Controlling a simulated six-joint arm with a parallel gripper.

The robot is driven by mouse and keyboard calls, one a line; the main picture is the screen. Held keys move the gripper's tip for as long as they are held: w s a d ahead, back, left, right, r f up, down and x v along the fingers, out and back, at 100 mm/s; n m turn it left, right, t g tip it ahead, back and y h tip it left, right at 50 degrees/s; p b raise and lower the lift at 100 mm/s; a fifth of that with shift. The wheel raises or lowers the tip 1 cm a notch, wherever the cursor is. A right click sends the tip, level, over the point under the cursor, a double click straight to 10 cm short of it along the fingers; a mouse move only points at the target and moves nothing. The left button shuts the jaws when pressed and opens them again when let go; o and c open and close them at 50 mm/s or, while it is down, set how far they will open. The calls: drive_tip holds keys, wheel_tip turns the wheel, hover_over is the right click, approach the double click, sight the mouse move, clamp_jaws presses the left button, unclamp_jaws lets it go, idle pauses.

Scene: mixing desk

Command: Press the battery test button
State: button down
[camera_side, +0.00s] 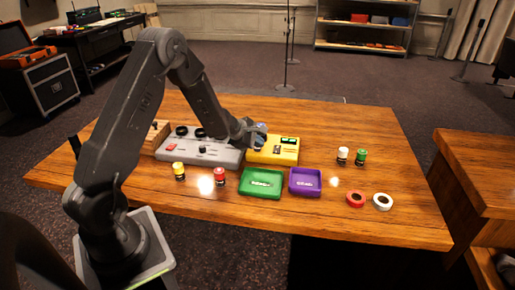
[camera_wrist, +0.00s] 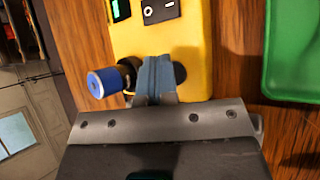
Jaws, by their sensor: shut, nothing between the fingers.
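The yellow tester box (camera_side: 285,157) stands right of the grey mixing unit. In the wrist view the yellow box (camera_wrist: 210,45) shows a black switch with white marks (camera_wrist: 160,10) and part of a green display (camera_wrist: 121,9). A dark round spot (camera_wrist: 180,73), possibly a button, shows right beside my fingers. My gripper (camera_side: 257,141) is shut and empty, low over the box's left part. Its bluish fingertips (camera_wrist: 155,78) are together over the yellow face; I cannot tell whether they touch it. A blue-ended cylinder (camera_wrist: 104,82), probably a battery, is at the box's left edge, partly hidden.
The grey unit (camera_side: 222,158) with black knobs is at left. Yellow (camera_side: 179,171) and red (camera_side: 219,176) batteries stand in front. Green (camera_side: 261,194) and purple (camera_side: 305,190) trays lie nearer the front edge. White (camera_side: 343,155) and green (camera_side: 361,157) batteries stand right, behind two tape rolls.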

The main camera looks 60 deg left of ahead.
sight(257, 149)
idle(0.4)
drive_tip(key=shift+r, duration=0.75)
drive_tip(key=shift+r, duration=2.5)
